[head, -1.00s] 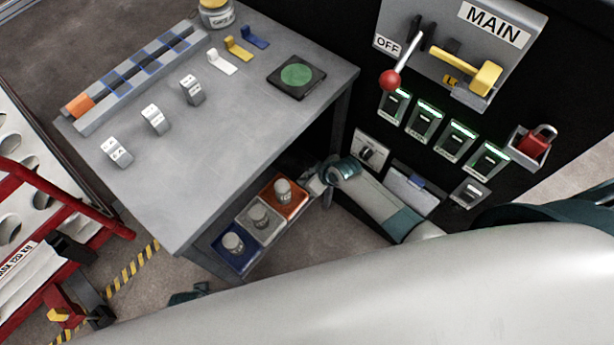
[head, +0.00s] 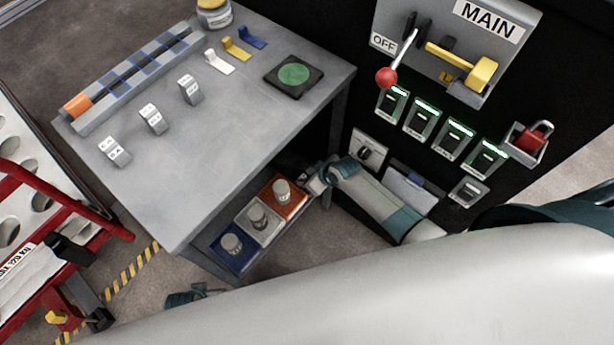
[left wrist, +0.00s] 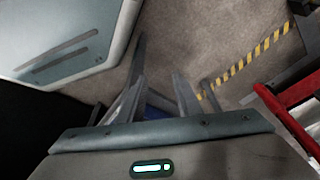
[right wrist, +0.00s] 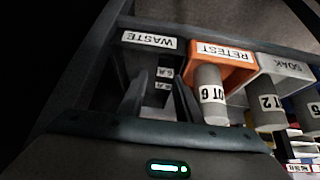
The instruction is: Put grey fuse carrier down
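Several grey fuse carriers with white labels, one of them (head: 190,88), stand on the grey bench. In the right wrist view, a dark grey fuse carrier (right wrist: 163,79) with small white labels shows between my right fingers, at the shadowed WASTE bin (right wrist: 149,40). I cannot tell whether the fingers touch it or whether it rests on the bin floor. My right gripper (right wrist: 162,88) reaches in low beside the bench; in the head view (head: 318,180) its fingertips are mostly hidden. My left gripper (left wrist: 158,82) is open and empty above the floor.
Orange RETEST (right wrist: 222,53), white SOAK (head: 247,228) and blue (head: 226,259) bins, each with a grey cylinder, sit on the lower shelf. The bench edge hangs above them. The MAIN switch panel (head: 450,50) stands right. A red-railed cart (head: 70,205) is left.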

